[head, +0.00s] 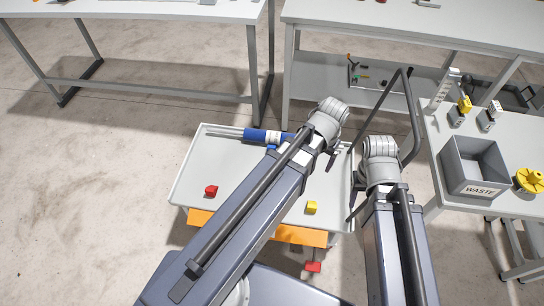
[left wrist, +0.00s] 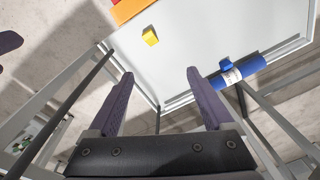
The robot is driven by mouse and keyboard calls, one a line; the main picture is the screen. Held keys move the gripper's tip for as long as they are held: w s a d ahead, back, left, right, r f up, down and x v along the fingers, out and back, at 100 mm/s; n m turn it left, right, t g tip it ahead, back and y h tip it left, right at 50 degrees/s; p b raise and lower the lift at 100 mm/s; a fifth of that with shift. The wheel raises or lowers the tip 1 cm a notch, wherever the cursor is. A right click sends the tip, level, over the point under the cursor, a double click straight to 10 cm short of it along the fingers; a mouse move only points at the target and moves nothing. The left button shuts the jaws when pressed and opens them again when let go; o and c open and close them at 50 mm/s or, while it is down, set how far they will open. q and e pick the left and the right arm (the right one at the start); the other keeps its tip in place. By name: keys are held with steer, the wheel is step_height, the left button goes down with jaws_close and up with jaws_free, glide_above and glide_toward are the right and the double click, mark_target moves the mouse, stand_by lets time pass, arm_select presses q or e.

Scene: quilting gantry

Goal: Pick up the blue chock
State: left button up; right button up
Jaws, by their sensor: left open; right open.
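A small blue chock (left wrist: 225,64) shows in the left wrist view against the white-banded blue roll (left wrist: 240,77), near the edge of the white tray top (left wrist: 195,30). My left gripper (head: 325,158) hangs over the right part of the tray, right of the roll. Its fingers (left wrist: 160,73) are apart and empty, with the chock to the right of them in the wrist view. My right gripper (head: 354,195) is by the tray's right edge, mostly hidden by its arm.
A red chock (head: 211,190) and a yellow chock (head: 312,207) lie on the tray top. An orange panel (head: 300,235) is at its near side. A cart handle (head: 408,110) rises at the right. A grey waste bin (head: 474,165) stands on the right table.

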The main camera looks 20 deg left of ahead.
arm_select(q)
steer(key=w+a+f+n+t+b, duration=0.1)
steer(key=w+a+f+b, duration=0.55)
steer(key=f, duration=0.25)
steer(key=w+a+f+n+t+b, duration=0.1)
steer(key=w+a+f+n+b, duration=0.1)
steer(key=w+a+f+b, duration=0.5)
steer(key=n+t+b, duration=0.2)
steer(key=b, duration=1.1)
glide_toward(272, 145)
steer(key=f, duration=0.2)
steer(key=shift+w+a+f+y+b, duration=0.2)
steer(key=shift+w+f+b, duration=0.1)
steer(key=shift+f+b, duration=0.25)
steer(key=shift+w+a+f+y+b, duration=0.1)
steer(key=shift+w+a+f+b, duration=0.05)
steer(key=shift+w+f+b, duration=0.3)
steer(key=shift+s, duration=0.1)
steer(key=shift+f, duration=0.15)
steer(key=b+x, duration=0.4)
steer(key=x, duration=0.1)
steer(key=shift+d+b, duration=0.35)
steer(key=shift+b, duration=0.05)
jaws_close()
